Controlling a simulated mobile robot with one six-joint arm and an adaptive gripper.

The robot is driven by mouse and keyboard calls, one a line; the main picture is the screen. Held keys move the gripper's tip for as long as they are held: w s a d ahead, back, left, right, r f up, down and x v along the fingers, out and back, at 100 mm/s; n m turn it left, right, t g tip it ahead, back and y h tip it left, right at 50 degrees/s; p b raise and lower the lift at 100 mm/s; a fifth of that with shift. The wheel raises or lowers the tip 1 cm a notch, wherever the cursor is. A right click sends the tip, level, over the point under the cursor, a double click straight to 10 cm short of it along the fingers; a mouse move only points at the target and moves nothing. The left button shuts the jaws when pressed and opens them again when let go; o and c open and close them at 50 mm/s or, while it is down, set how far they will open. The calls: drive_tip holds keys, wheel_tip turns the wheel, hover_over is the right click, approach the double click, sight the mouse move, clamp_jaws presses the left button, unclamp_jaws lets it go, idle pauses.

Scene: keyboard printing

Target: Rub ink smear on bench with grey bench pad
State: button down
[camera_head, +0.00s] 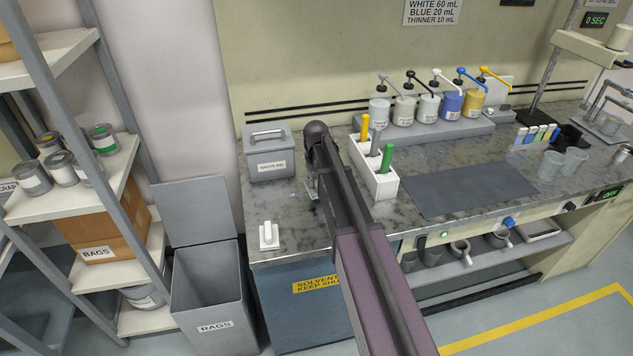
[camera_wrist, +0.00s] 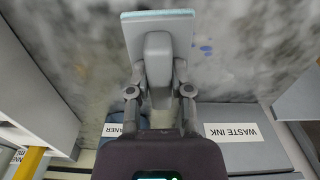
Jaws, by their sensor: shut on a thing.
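My gripper (camera_wrist: 160,91) is shut on the grey handle of the grey bench pad (camera_wrist: 183,35), which has a light blue layer along its far edge. The pad is over the marbled bench top; I cannot tell whether it touches it. Blue ink smear spots (camera_wrist: 206,49) show on the bench just right of the pad in the wrist view, with a faint dark mark to the left. In the head view my gripper (camera_head: 312,185) is low over the bench between the waste ink box and the white holder, mostly hidden by my arm.
The grey waste ink box (camera_head: 268,165) stands behind my gripper on the left. A white holder (camera_head: 378,184) with yellow, grey and green handles is close on the right. A small white block (camera_head: 268,236) lies near the front left edge. A dark mat (camera_head: 470,188) lies further right.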

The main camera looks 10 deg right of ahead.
sight(316, 179)
drive_tip(key=shift+r+p, duration=0.8)
drive_tip(key=shift+r, duration=0.2)
drive_tip(key=shift+r, duration=0.1)
drive_tip(key=shift+r+p, duration=1.45)
drive_tip(key=shift+p, duration=0.05)
